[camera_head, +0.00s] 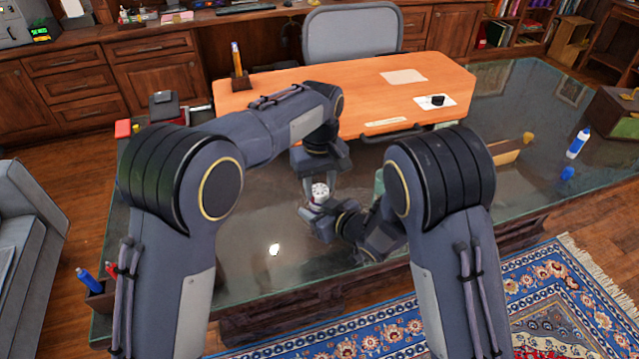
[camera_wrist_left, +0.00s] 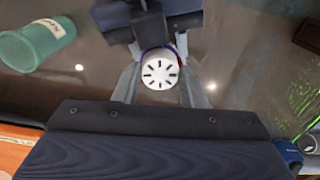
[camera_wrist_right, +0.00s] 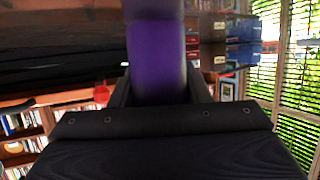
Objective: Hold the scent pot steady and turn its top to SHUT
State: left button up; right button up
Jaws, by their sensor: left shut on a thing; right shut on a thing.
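The scent pot (camera_head: 320,192) is upright near the middle of the glass table. Its round white top (camera_wrist_left: 159,74) has dark slots in a ring, and a little purple body shows at its edge. In the right wrist view the purple body (camera_wrist_right: 157,55) fills the space between the fingers. My left gripper (camera_wrist_left: 160,82) comes from above with a finger on each side of the top and is shut on it. My right gripper (camera_wrist_right: 157,85) is shut on the pot's body from the side. No SHUT mark is readable.
A teal cup (camera_wrist_left: 38,45) lies on the glass table (camera_head: 250,215) near the pot, partly behind my right arm in the head view. An orange desk panel (camera_head: 350,85) is behind. Glass left of the pot is clear.

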aim_at(320, 189)
pick_arm(q)
jog(key=o, duration=1)
notch_tip(320, 189, up, 12)
dwell(0.4)
pick_arm(e)
jog(key=o, duration=1.2)
